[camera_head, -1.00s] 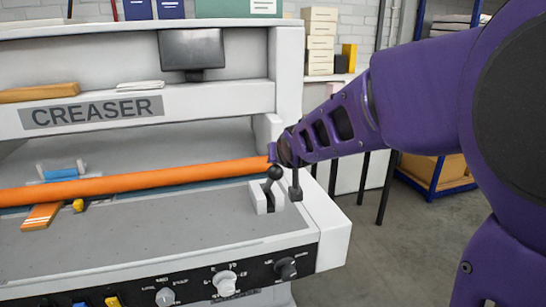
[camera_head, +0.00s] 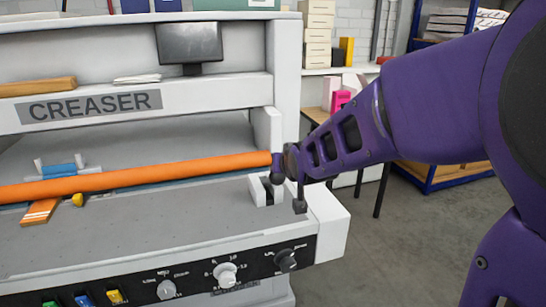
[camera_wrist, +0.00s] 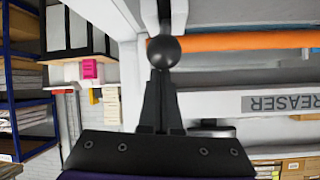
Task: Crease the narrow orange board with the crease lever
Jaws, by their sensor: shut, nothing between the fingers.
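The narrow orange board (camera_head: 40,211) lies on the creaser's grey bed at the left, partly hidden beneath the long orange bar (camera_head: 130,178). The crease lever stands in a white slotted housing (camera_head: 256,190) at the right end of the bed. Its round black knob (camera_wrist: 164,50) shows in the wrist view at the tips of my gripper (camera_wrist: 160,76). The fingers are shut with nothing between them. In the head view my gripper (camera_head: 278,176) is over the lever and hides most of it. Whether the fingertips touch the knob I cannot tell.
The creaser's front panel (camera_head: 190,280) carries knobs and coloured buttons below the bed. A blue-and-white object (camera_head: 62,169) and a small yellow piece (camera_head: 78,200) lie near the board. Open floor (camera_head: 400,245) is at the right; blue shelving (camera_head: 440,175) stands behind.

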